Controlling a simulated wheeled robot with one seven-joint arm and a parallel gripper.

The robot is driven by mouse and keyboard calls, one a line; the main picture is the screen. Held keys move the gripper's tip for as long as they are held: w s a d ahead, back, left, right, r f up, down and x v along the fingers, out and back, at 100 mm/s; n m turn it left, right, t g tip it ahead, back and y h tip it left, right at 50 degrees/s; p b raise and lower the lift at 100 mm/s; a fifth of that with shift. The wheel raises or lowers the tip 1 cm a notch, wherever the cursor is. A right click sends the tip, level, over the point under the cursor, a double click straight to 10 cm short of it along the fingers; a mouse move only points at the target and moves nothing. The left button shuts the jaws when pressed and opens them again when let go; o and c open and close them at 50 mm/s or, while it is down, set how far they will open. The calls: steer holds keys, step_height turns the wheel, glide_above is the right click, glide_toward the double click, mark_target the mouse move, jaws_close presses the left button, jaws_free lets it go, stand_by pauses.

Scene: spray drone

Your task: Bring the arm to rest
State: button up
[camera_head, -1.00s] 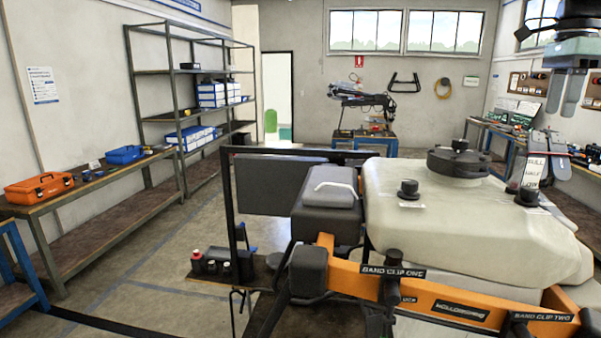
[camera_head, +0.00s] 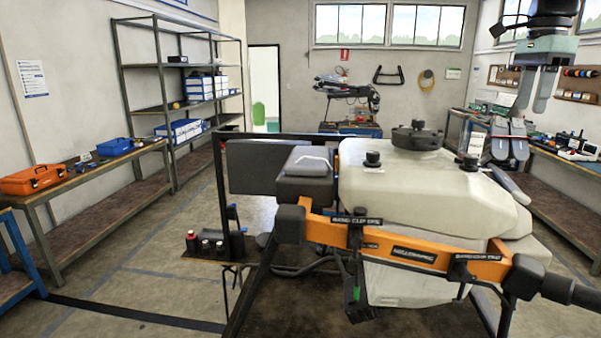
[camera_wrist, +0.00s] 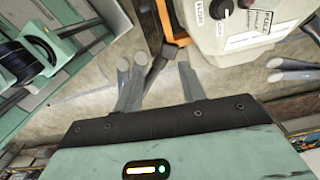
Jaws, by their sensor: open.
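My gripper (camera_head: 532,106) hangs at the upper right in the head view, its two grey fingers pointing down and apart, with nothing between them. It is above and beyond the right side of the spray drone. The drone has a cream tank (camera_head: 440,190) with a black cap (camera_head: 418,135) and an orange front bar (camera_head: 420,247) with labelled clips. Part of the tank (camera_wrist: 240,30) shows at the top of the wrist view.
A workbench (camera_head: 575,162) with tools runs along the right wall. A bench with an orange toolbox (camera_head: 33,179) and a blue box (camera_head: 115,147) is on the left. Shelving (camera_head: 170,115) stands behind it. Floor left of the drone is clear.

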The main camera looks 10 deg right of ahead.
steer(key=s+a+f+n+y+b, duration=0.15)
steer(key=a+f+n+b, duration=0.4)
steer(key=a+f, duration=0.7)
steer(key=s+a+f+n+b, duration=0.3)
steer(key=a+f+n, duration=0.7)
steer(key=a, duration=0.4)
steer(key=s+a+f+n+b, duration=0.3)
steer(key=s+a+f+n, duration=0.2)
steer(key=s+f, duration=0.6)
steer(key=s+a+f+n+h+b, duration=0.1)
steer(key=s+a+f+n+b, duration=0.3)
steer(key=s+f+n, duration=0.5)
steer(key=s+a+f, duration=0.1)
steer(key=s+f, duration=0.1)
steer(key=s, duration=0.1)
steer(key=shift+s+a+f, duration=0.2)
steer(key=shift+s+a, duration=0.1)
steer(key=shift+s, duration=0.05)
steer(key=shift+c, duration=0.5)
